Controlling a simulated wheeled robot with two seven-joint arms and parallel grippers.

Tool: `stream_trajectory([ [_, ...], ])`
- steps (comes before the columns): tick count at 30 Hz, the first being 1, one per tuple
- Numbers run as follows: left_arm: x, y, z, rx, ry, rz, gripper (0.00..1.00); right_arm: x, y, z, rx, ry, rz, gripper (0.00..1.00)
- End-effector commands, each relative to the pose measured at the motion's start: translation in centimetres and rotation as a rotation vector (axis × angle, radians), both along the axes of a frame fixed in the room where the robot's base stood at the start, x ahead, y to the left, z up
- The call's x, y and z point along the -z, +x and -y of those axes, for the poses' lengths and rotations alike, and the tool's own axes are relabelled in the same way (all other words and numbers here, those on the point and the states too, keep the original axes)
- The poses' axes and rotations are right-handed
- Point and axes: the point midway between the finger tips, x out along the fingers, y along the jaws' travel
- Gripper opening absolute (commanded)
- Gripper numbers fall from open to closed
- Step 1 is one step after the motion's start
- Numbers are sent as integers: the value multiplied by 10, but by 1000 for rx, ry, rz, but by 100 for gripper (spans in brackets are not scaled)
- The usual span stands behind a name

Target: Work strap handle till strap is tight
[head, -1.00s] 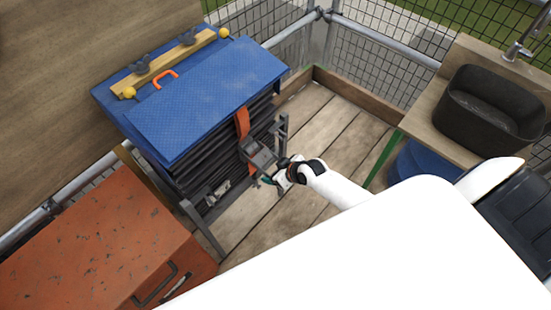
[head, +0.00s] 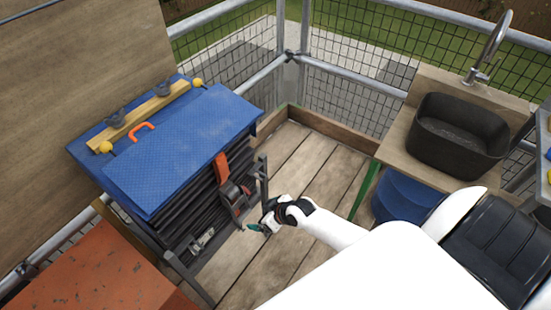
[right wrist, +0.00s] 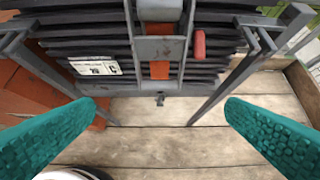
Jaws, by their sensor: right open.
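An orange strap (head: 221,166) runs down the front of a stack of dark tiles (head: 190,208). A grey ratchet with its handle (head: 233,196) sits on the strap, lying close against the stack. In the right wrist view the ratchet handle frame (right wrist: 160,48) is at top centre, with a red grip piece (right wrist: 199,44) beside it and orange strap (right wrist: 159,70) showing through. My right gripper (head: 258,226) is open and empty, just in front of and below the handle. Its teal fingers (right wrist: 163,110) are spread wide, apart from the handle. My left gripper is not seen.
A blue cover (head: 185,140) with an orange handle tops the stack. Grey metal uprights (head: 264,180) flank the tiles. A rusty orange box (head: 95,270) stands at left front. A counter with a black basin (head: 458,135) is at right. Plank floor (head: 320,165) between is clear.

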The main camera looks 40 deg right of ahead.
Motion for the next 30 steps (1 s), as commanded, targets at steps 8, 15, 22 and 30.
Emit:
stream_trajectory([
  [8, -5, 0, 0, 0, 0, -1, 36, -43, -38, 14, -2, -3, -1, 94],
  [15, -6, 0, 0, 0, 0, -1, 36, -66, -58, 22, 0, -2, -1, 94],
  [22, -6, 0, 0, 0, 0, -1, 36, -71, -62, 23, 1, 0, -1, 94],
  [30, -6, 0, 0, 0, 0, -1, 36, -71, -62, 23, 1, 0, -1, 94],
])
